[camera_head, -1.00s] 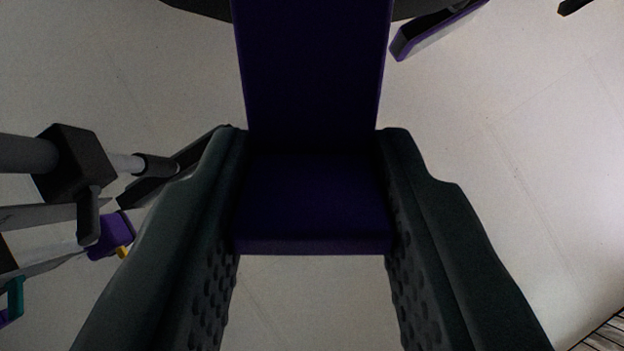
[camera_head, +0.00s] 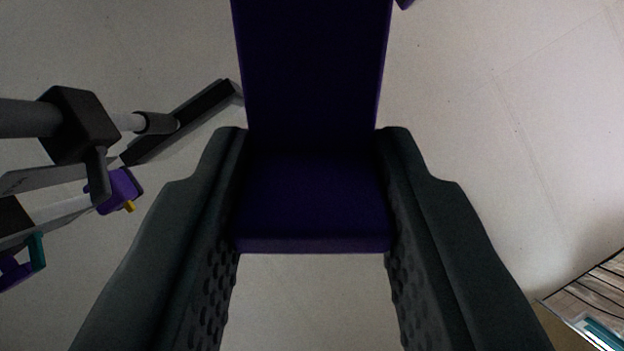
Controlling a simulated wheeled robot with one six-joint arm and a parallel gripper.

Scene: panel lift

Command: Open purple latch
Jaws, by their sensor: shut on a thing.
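A dark purple piece (camera_head: 312,195), which looks like the purple latch, fills the middle of the view. It has a flat block between my fingers and a long plate (camera_head: 312,70) that runs up out of the top of the picture. My gripper (camera_head: 312,190) is shut on it, with one dark green finger touching each side. The fingers' dimpled inner pads show below the block. What the latch is fixed to is not in view.
At the left stands a frame of grey bars with a black joint block (camera_head: 78,125) and a small purple part with a yellow tip (camera_head: 118,190). A plank-like surface (camera_head: 590,300) shows at the lower right. Pale floor lies around.

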